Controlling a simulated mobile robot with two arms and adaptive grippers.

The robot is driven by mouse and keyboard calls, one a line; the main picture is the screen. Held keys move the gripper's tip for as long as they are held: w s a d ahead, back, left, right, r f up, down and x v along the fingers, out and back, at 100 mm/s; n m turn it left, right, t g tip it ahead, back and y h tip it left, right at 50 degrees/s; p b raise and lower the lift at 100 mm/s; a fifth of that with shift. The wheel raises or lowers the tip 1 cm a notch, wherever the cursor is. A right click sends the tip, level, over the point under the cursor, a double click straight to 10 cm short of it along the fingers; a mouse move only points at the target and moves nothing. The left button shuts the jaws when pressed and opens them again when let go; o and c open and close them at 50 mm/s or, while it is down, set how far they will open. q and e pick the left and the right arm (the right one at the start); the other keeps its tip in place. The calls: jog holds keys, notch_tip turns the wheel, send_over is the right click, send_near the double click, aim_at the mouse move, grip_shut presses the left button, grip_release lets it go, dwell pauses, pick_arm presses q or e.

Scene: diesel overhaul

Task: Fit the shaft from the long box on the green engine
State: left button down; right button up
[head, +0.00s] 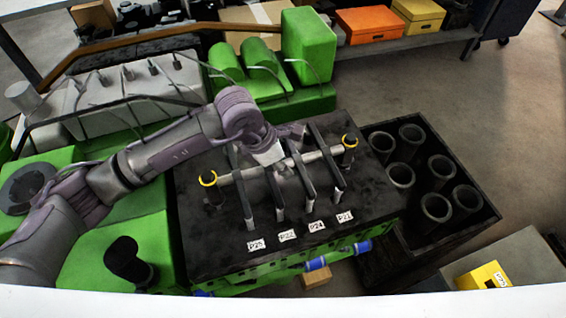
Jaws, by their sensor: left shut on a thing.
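My left gripper (277,158) reaches in from the left and is shut on a grey shaft (235,176). The shaft lies crosswise over a black-topped block (215,240) with a green base. Its ends are near two dark posts with yellow rings, left (208,179) and right (349,142). Several upright dark bars stand on the block close to the shaft; I cannot tell whether it rests on them. The gripper hides the shaft's middle. The green engine (95,255), with a pale grey head (120,92), is on the left, partly behind my arm. My right gripper is not in view.
A dark crate (415,235) with several open cylinders stands right of the block. A yellow box (483,277) is at lower right. Orange (370,25) and yellow (418,14) boxes sit on a shelf behind. Labels lie along the block's front. Open floor is at right.

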pick_arm(q)
jog(key=shift+r, duration=0.15)
jog(key=c, duration=0.9)
grip_release()
jog(key=shift+c, duration=0.2)
jog(key=shift+f, duration=0.25)
jog(key=v, duration=1.2)
jog(key=shift+r, duration=0.2)
